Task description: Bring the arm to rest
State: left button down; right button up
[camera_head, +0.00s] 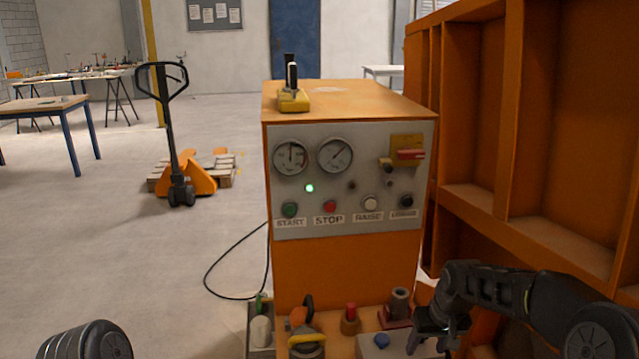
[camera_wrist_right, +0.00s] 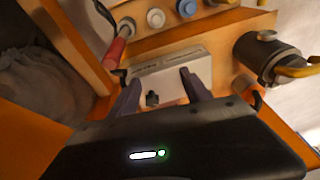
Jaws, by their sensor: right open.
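My right arm comes in from the lower right in the head view. Its gripper (camera_head: 436,338) hangs low beside the front right of the orange control cabinet (camera_head: 345,268), over the shelf at its foot. In the right wrist view the two dark fingers of the gripper (camera_wrist_right: 160,92) are spread apart. A pale flat box (camera_wrist_right: 172,78) lies beyond and between them, and nothing is seen held. Whether the fingers touch the box cannot be told. A dark rounded part of my left arm shows at the lower left of the head view; the left gripper is out of view.
The cabinet panel has gauges, a lit green lamp (camera_head: 309,188) and buttons. A joystick (camera_head: 292,84) stands on top. An orange ribbed wall (camera_head: 478,120) rises close to my right arm. Several small items crowd the shelf. A pallet truck (camera_head: 173,140) stands left on open floor.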

jog(key=s+a+f+t+y+p, duration=0.1)
jog(key=s+a+f, duration=0.35)
jog(key=f, duration=0.25)
jog(key=s+a+f+y, duration=0.1)
jog(key=s+a+f, duration=0.2)
jog(key=a+f, duration=0.4)
jog(key=s+a+f+g, duration=0.1)
jog(key=s+f, duration=0.2)
jog(key=s, duration=0.5)
jog(key=s+a+f+m+y+p, duration=0.1)
jog(key=s+a+f, duration=0.1)
jog(key=s, duration=0.6)
jog(key=s+a+f+m+g, duration=0.1)
jog(key=s+a+f, duration=0.1)
jog(key=s, duration=0.6)
jog(key=shift+s+a+f+g+p, duration=0.2)
jog(key=shift+s+f+g+p, duration=0.15)
jog(key=shift+f, duration=0.45)
jog(key=shift+w, duration=0.15)
